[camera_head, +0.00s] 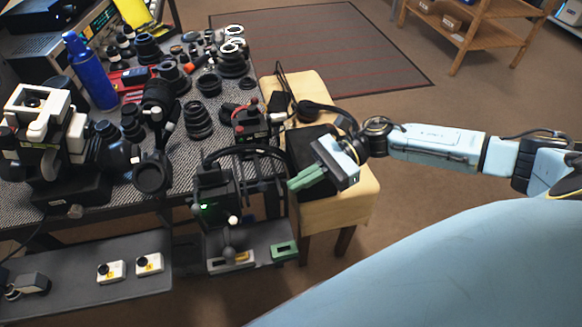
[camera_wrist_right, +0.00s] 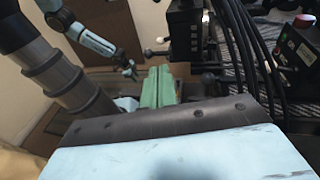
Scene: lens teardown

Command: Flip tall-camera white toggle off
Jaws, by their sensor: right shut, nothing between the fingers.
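The tall black camera (camera_head: 214,196) stands at the front edge of the bench, with a small green light lit on its face. A small white knob (camera_head: 233,219), which looks like the toggle, sticks out low on its right side; its on or off position is too small to tell. My right gripper (camera_head: 303,179) has green fingers, shut and empty, to the right of the camera and apart from it.
A black box with a red button (camera_head: 249,121) and cables stand behind the camera. A wooden stool (camera_head: 345,196) is under my right gripper. Lenses, a blue bottle (camera_head: 90,72) and a white microscope-like device (camera_head: 42,125) crowd the bench. A lower shelf (camera_head: 75,287) holds small white boxes.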

